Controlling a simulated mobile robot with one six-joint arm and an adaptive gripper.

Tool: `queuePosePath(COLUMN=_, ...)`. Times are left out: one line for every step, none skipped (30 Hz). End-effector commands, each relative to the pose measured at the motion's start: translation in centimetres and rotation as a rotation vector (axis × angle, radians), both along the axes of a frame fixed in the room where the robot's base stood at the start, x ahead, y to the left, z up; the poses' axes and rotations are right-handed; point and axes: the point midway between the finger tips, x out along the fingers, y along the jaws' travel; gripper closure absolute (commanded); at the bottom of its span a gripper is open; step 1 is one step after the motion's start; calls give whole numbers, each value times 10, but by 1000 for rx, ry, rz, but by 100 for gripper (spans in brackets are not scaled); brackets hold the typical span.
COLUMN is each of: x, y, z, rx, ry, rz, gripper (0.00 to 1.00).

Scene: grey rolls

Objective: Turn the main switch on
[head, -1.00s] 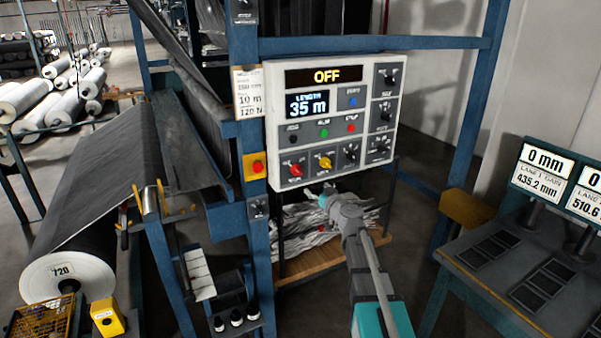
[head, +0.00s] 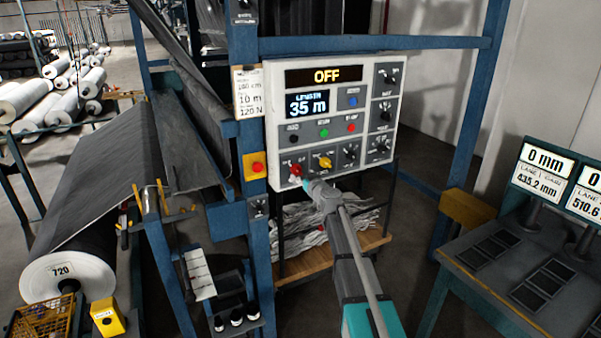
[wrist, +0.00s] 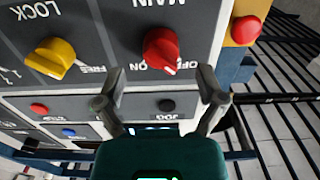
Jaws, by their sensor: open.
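The main switch is a red rotary knob (head: 295,170) at the lower left of the white control panel (head: 387,150). The panel's display (head: 327,76) reads OFF. In the wrist view the picture is upside down; the red knob (wrist: 161,49) sits under an inverted MAIN label (wrist: 158,3), its white mark pointing to the lower right. My gripper (wrist: 161,88) is open, its two fingers spread to either side below the knob. It does not hold the knob. In the head view my gripper (head: 304,183) is just below and right of the knob, close to the panel.
A yellow LOCK knob (wrist: 55,57) is beside the red knob. A red button (wrist: 246,30) on a yellow box is on the other side. Small buttons, including a black JOG one (wrist: 166,105), are nearby. Blue frame posts (head: 245,60) flank the panel.

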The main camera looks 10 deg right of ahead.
Motion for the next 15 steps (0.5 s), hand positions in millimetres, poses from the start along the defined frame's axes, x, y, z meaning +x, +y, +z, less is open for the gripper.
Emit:
queuePosePath(x=10, y=2, z=0, rx=0, ry=0, rz=1, gripper=11)
queuePosePath(x=13, y=4, z=0, rx=0, ry=0, rz=1, gripper=11)
queuePosePath(x=17, y=5, z=0, rx=0, ry=0, rz=1, gripper=11)
queuePosePath(x=20, y=6, z=0, rx=0, ry=0, rz=1, gripper=11)
queuePosePath(x=22, y=7, z=0, rx=0, ry=0, rz=1, gripper=11)
queuePosePath(x=25, y=8, z=0, rx=0, ry=0, rz=1, gripper=11)
queuePosePath(x=27, y=8, z=0, rx=0, ry=0, rz=1, gripper=11)
queuePosePath(x=29, y=9, z=0, rx=0, ry=0, rz=1, gripper=11)
queuePosePath(x=30, y=9, z=0, rx=0, ry=0, rz=1, gripper=11)
queuePosePath(x=31, y=10, z=0, rx=0, ry=0, rz=1, gripper=11)
queuePosePath(x=32, y=10, z=0, rx=0, ry=0, rz=0, gripper=11)
queuePosePath(x=32, y=10, z=0, rx=0, ry=0, rz=0, gripper=11)
queuePosePath(x=33, y=11, z=0, rx=0, ry=0, rz=0, gripper=11)
queuePosePath(x=33, y=11, z=0, rx=0, ry=0, rz=0, gripper=11)
queuePosePath(x=33, y=11, z=0, rx=0, ry=0, rz=0, gripper=11)
